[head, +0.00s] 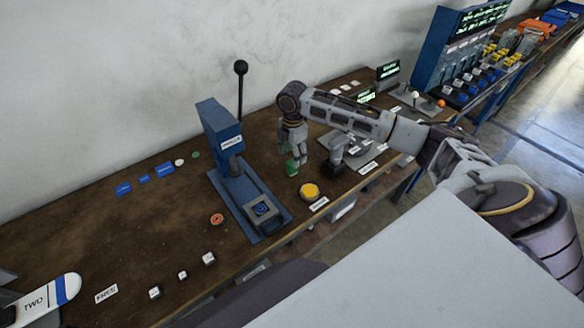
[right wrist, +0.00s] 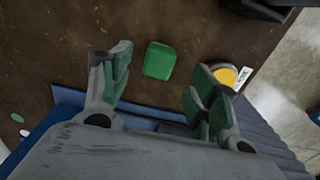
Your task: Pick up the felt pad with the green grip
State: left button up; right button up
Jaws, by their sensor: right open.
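The green grip (right wrist: 159,60) of the felt pad shows as a rounded green block in the right wrist view, on the brown bench. The felt under it cannot be made out. My right gripper (right wrist: 162,84) is open, its green-lined fingers spread to either side of the grip's line with clear space between. The grip lies just beyond the fingertips, untouched as far as I can see. In the head view my right gripper (head: 294,158) points down over the bench, and green near its tips partly blends with the grip.
A blue lever press (head: 225,145) with a tall black-knobbed handle stands left of my right gripper. A yellow button (head: 309,191) is close in front. A grey stand (head: 338,150) is to the right. Open bench lies left, with small blocks and discs.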

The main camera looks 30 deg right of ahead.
jog(key=shift+f, duration=0.75)
jog(key=shift+a+f+p, duration=0.15)
jog(key=shift+f+p, duration=0.25)
jog(key=shift+f, duration=2.2)
jog(key=c, duration=1.1)
jog(key=shift+r, duration=0.2)
notch_tip(320, 180, up, 10)
jog(key=shift+f+b, duration=0.15)
jog(key=shift+b, duration=0.25)
